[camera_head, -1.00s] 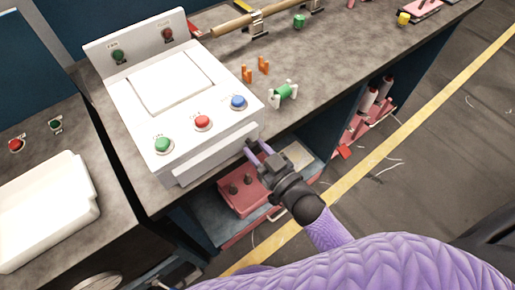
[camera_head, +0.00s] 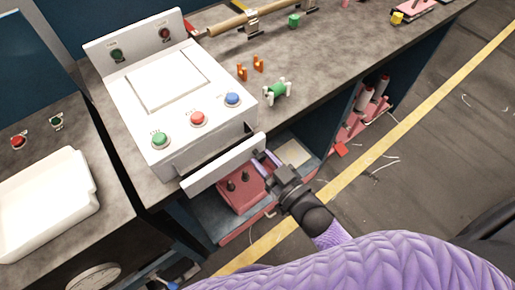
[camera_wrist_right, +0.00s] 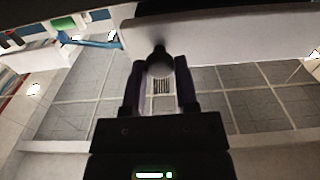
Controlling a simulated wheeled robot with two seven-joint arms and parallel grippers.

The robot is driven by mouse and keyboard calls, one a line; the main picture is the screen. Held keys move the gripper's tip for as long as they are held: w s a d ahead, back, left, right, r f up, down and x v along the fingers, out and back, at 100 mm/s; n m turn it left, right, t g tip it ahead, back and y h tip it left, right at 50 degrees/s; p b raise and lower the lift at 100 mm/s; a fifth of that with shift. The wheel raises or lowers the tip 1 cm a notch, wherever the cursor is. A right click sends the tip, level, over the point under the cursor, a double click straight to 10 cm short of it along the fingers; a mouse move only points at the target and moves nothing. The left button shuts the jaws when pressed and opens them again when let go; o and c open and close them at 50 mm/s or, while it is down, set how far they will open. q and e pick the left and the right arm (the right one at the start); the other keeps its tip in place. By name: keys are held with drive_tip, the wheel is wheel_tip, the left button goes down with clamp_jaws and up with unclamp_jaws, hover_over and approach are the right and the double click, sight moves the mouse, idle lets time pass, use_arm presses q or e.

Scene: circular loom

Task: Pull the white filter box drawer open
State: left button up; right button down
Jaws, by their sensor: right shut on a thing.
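The white filter box (camera_head: 170,100) stands on the grey bench, with green, red and blue buttons along its front top. Its drawer (camera_head: 222,166) stands out from the box's front, with a gap behind the white front panel. My right gripper (camera_head: 266,159) is at the right end of that panel, on its outer side. In the right wrist view, its two fingers (camera_wrist_right: 159,85) are shut around a round knob (camera_wrist_right: 160,63) on the drawer front (camera_wrist_right: 225,38). In the head view the knob is hidden by the gripper. My left gripper is not in view.
A red box (camera_head: 243,190) with dark knobs lies on the shelf below the drawer. A small green spool (camera_head: 278,91) and orange pieces (camera_head: 250,69) stand on the bench right of the box. A white tray (camera_head: 45,200) is at left.

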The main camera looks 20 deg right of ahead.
drive_tip(key=p+v, duration=0.1)
drive_tip(key=v, duration=0.8)
drive_tip(key=shift+p, duration=0.3)
drive_tip(key=c, duration=0.6)
unclamp_jaws()
drive_tip(key=shift+o, duration=1.1)
